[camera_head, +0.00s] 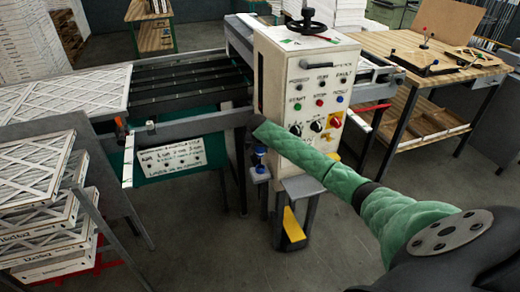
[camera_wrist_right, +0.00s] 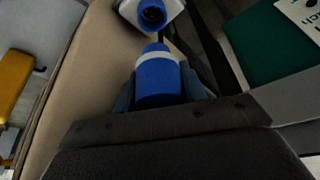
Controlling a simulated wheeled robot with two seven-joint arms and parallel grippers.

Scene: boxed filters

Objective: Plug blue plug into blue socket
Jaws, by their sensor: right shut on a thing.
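The blue plug (camera_wrist_right: 158,80), with a pale band near its tip, sits between the fingers of my right gripper (camera_wrist_right: 160,92) in the right wrist view. The gripper is shut on it. The blue socket (camera_wrist_right: 152,14) is a blue ring with a dark hole in a pale housing. It lies just beyond the plug's tip, a little to the left, with a small visible gap. In the head view the socket (camera_head: 260,169) shows low beside the machine's control box, below the plug (camera_head: 260,150). The end of my right forearm partly hides the gripper. My left gripper is not in view.
The control box (camera_head: 306,90) with knobs and buttons stands right behind my right forearm. A conveyor frame (camera_head: 190,125) with a lettered sign (camera_head: 172,156) is to its left. Stacked filters (camera_head: 40,225) stand at lower left, and a wooden table (camera_head: 440,60) at back right.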

